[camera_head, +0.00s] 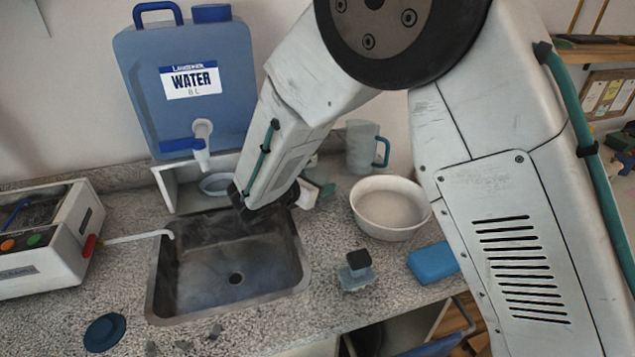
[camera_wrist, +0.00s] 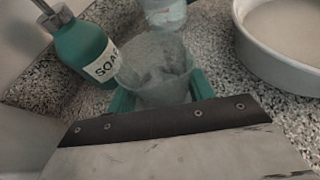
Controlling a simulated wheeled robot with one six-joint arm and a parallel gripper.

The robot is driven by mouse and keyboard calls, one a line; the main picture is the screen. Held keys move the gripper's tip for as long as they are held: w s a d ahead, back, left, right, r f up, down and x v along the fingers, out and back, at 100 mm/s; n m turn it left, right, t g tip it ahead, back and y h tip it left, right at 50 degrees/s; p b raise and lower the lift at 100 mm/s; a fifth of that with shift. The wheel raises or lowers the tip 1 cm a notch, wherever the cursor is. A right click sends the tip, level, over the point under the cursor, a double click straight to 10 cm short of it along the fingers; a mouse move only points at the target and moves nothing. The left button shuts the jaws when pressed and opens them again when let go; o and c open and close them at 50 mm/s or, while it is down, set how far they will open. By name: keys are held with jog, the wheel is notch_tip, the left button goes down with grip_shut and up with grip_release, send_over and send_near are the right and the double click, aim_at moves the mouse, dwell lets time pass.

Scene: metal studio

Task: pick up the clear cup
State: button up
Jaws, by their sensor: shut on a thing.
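The clear cup (camera_wrist: 155,62) stands between the teal fingers of my gripper (camera_wrist: 160,100) in the wrist view, with its wide mouth toward the camera. The fingers touch it on both sides, so my gripper is shut on it. In the head view my gripper (camera_head: 318,191) is low at the counter behind the sink's right rear corner. My arm hides most of the cup there. I cannot tell whether the cup's base touches the counter.
A teal soap bottle (camera_wrist: 84,50) stands close left of the cup, and a white bowl (camera_head: 390,208) stands to the right. Behind are a clear jug (camera_head: 362,148) and a blue water container (camera_head: 190,115). The metal sink (camera_head: 228,272) is in front. A sponge (camera_head: 433,263) lies right.

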aim_at(324, 169)
jog(key=shift+r, duration=0.1)
jog(key=shift+r, duration=1.7)
jog(key=s+a, duration=0.1)
jog(key=s, duration=0.3)
jog(key=s+a+r, duration=0.1)
jog(key=s, duration=0.4)
jog(key=s+a, duration=0.1)
jog(key=s, duration=0.4)
jog(key=shift+s+r, duration=0.1)
jog(key=shift+r, duration=0.05)
jog(key=shift+s+a, duration=0.2)
jog(key=shift+s, duration=0.45)
